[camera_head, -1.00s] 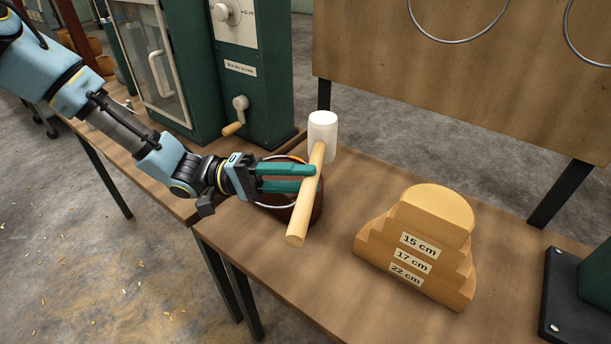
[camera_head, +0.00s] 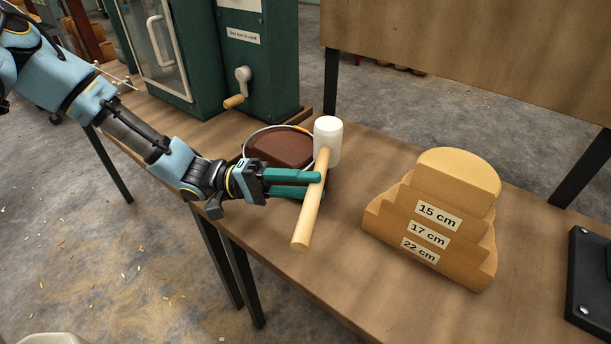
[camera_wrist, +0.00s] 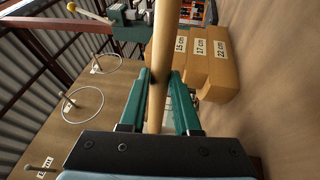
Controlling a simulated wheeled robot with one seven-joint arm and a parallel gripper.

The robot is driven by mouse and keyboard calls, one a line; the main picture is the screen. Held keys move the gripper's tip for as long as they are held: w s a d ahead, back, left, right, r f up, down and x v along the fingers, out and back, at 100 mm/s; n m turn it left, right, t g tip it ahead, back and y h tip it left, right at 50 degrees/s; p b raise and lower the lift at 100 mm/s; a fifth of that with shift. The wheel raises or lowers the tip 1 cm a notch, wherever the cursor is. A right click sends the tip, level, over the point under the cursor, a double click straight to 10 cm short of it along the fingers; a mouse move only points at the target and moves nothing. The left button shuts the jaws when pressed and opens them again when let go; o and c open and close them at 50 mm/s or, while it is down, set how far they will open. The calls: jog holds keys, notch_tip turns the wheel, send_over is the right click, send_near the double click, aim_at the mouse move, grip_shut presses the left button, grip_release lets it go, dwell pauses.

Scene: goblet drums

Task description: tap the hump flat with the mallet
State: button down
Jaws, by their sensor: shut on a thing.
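The mallet has a white head (camera_head: 328,140) and a pale wooden handle (camera_head: 307,222). My gripper (camera_head: 319,186) has its green fingers shut on the handle, with the head at the far end, tilted in the air in front of the drum. In the wrist view the handle (camera_wrist: 161,65) runs between the fingers (camera_wrist: 165,85). A goblet drum with a dark brown top (camera_head: 280,149) and a metal ring around it stands behind the gripper, partly hidden by gripper and mallet.
A stepped wooden block (camera_head: 440,215), labelled 15, 17 and 22 cm, stands right of the mallet on the bench (camera_head: 345,270). A green cabinet with a crank (camera_head: 240,90) stands behind left. A dark base (camera_head: 590,285) sits at the right edge. Bench between mallet and block is clear.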

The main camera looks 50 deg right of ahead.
notch_tip(320, 180, up, 6)
jog(key=p, duration=0.4)
jog(key=shift+r+p, duration=0.25)
jog(key=shift+p, duration=0.05)
jog(key=shift+r, duration=0.1)
